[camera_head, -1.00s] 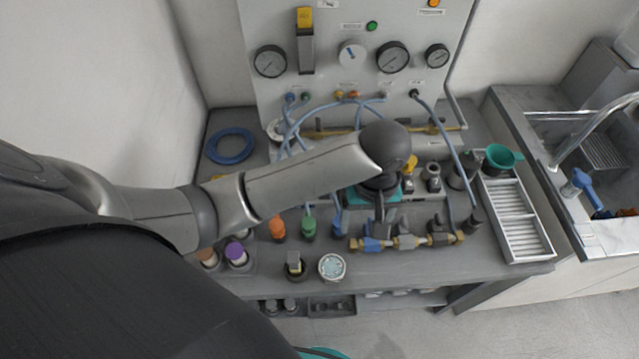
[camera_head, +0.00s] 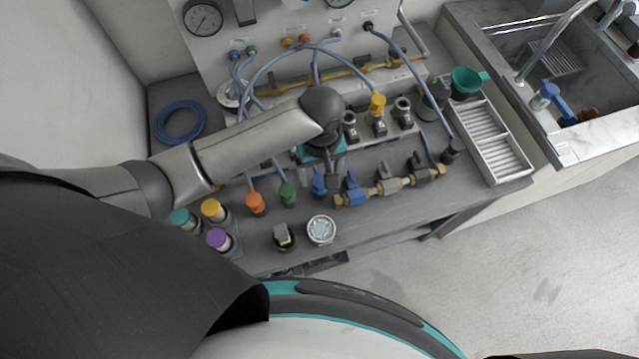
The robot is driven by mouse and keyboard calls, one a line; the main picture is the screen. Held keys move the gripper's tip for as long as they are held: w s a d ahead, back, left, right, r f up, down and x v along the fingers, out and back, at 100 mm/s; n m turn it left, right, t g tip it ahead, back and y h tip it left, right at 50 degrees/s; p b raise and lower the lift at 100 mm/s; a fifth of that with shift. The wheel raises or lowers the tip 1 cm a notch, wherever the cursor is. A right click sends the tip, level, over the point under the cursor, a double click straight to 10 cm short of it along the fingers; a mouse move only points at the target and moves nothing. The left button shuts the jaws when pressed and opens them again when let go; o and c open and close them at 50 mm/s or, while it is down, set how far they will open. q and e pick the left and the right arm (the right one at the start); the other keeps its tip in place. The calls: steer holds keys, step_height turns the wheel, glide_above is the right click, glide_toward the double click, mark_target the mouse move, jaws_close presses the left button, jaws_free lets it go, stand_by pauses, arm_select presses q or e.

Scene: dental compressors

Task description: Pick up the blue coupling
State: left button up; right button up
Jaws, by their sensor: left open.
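The blue coupling (camera_head: 319,185) stands on the grey bench, at the right end of a row with an orange coupling (camera_head: 255,203) and a green coupling (camera_head: 288,194). My left arm comes in from the left. Its gripper (camera_head: 321,167) points down, open, at or just above the blue coupling in the picture. The gripper and wrist hide the area behind the coupling, and I cannot tell whether the fingers touch it. My right gripper is not in view.
A brass manifold (camera_head: 388,187) with a blue-handled valve lies close right of the blue coupling. Hoses arch behind it from the panel. A round tin (camera_head: 321,230) and a small dark fitting (camera_head: 284,237) stand in front. A ribbed tray (camera_head: 490,142) is at the right.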

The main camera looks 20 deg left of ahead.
mark_target(319, 180)
arm_select(q)
steer(key=shift+w+a+f+b, duration=0.15)
steer(key=shift+f+b, duration=0.2)
steer(key=shift+f, duration=1)
steer(key=shift+w+a+f+b, duration=0.15)
steer(key=shift+f+b, duration=0.2)
steer(key=shift+f, duration=1)
jaws_close()
